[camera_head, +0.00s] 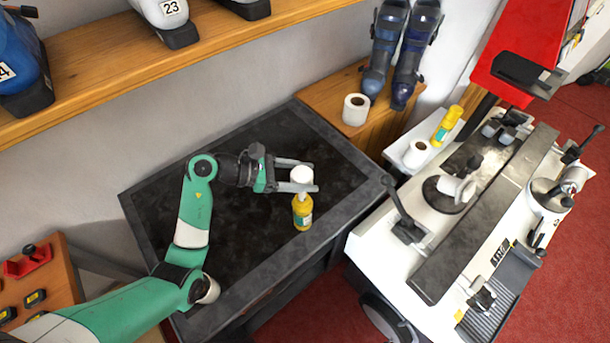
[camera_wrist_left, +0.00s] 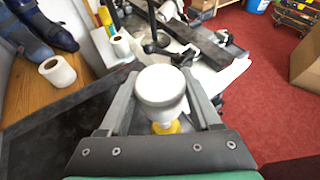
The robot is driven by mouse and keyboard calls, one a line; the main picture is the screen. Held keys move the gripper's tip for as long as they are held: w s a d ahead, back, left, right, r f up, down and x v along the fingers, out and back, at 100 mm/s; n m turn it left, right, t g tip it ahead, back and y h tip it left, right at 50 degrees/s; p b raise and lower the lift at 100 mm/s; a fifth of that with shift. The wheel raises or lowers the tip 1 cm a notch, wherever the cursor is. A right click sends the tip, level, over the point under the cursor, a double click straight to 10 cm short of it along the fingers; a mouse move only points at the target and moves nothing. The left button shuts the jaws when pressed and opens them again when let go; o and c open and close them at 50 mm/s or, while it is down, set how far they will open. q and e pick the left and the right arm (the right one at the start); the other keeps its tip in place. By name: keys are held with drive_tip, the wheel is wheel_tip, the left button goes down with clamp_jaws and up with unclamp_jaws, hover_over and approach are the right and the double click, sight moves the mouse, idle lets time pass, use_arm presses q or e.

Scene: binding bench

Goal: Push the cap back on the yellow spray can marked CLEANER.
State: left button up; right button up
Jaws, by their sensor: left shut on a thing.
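The yellow spray can (camera_head: 302,213) stands upright near the right front edge of the black-topped bench, with a small label facing the camera. The white cap (camera_head: 301,174) is between the fingers of my left gripper (camera_head: 301,180), which is shut on it directly above the can's top. In the left wrist view the cap (camera_wrist_left: 160,88) fills the space between my left fingertips (camera_wrist_left: 160,92), and a bit of the yellow can (camera_wrist_left: 166,127) shows beneath it. I cannot tell whether cap and can touch. The lettering is too small to read. My right gripper is out of view.
The black bench top (camera_head: 240,130) is otherwise clear. To the right stand a white machine (camera_head: 385,250) with levers, another yellow bottle (camera_head: 447,125) and a white roll (camera_head: 417,153). Another roll (camera_head: 355,109) and blue boots (camera_head: 385,50) stand on the wooden bench behind.

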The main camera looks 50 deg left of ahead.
sight(304, 194)
use_arm(q)
wheel_tip(304, 194, down, 3)
drive_tip(key=b, duration=0.2)
drive_tip(key=shift+f+b, duration=0.2)
drive_tip(key=shift+b, duration=0.15)
drive_tip(key=shift+f+b, duration=0.3)
drive_tip(key=shift+f, duration=0.25)
drive_tip(key=shift+r+p, duration=0.1)
drive_tip(key=shift+p, duration=0.2)
drive_tip(key=shift+f, duration=0.2)
idle(0.4)
drive_tip(key=shift+f+b, duration=0.7)
drive_tip(key=shift+f, duration=0.05)
drive_tip(key=shift+f, duration=0.25)
drive_tip(key=shift+f+b, duration=0.5)
idle(0.6)
